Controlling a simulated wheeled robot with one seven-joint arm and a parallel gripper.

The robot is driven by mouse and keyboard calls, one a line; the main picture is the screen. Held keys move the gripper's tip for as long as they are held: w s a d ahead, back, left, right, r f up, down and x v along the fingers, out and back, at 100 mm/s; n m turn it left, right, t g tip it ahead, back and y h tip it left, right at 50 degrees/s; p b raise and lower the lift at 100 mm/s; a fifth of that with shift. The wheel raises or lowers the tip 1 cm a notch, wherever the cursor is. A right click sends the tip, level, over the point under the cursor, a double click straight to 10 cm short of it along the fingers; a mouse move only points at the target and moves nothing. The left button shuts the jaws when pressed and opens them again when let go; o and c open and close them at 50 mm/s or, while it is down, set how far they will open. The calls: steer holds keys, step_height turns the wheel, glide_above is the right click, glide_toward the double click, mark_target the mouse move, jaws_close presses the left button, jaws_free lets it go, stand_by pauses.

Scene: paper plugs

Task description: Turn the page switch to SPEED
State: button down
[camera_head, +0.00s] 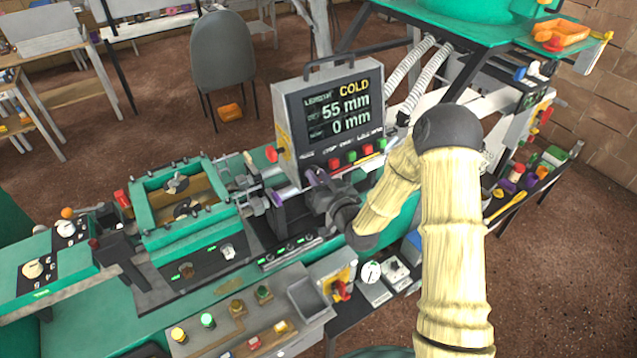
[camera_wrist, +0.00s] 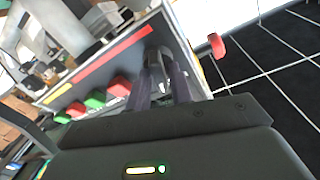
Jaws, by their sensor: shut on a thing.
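The grey display box (camera_head: 285,115) stands upright on the green machine. Its screen (camera_head: 342,108) shows COLD, 55 mm and 0 mm. My gripper (camera_head: 313,178) is at the lower left of its front, left of the red and green buttons. In the wrist view, the purple fingers of my gripper (camera_wrist: 166,68) are shut on a small grey part on the panel, seemingly the page switch (camera_wrist: 164,54). The fingers hide most of it, and neither its label nor the way it points can be read.
Red and green buttons (camera_head: 351,156) sit close to the right of my gripper. A red knob (camera_head: 271,154) sticks out of the box's left side. A green-framed unit (camera_head: 148,208) stands to the left. Ribbed hoses (camera_head: 408,68) run behind the box.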

steer(key=shift+m+h+b, duration=0.7)
steer(key=shift+m+b, duration=0.5)
steer(key=shift+m, duration=1.3)
steer(key=c, duration=1.5)
jaws_free()
steer(key=shift+d, duration=0.1)
steer(key=shift+o, duration=0.2)
steer(key=shift+s, duration=0.1)
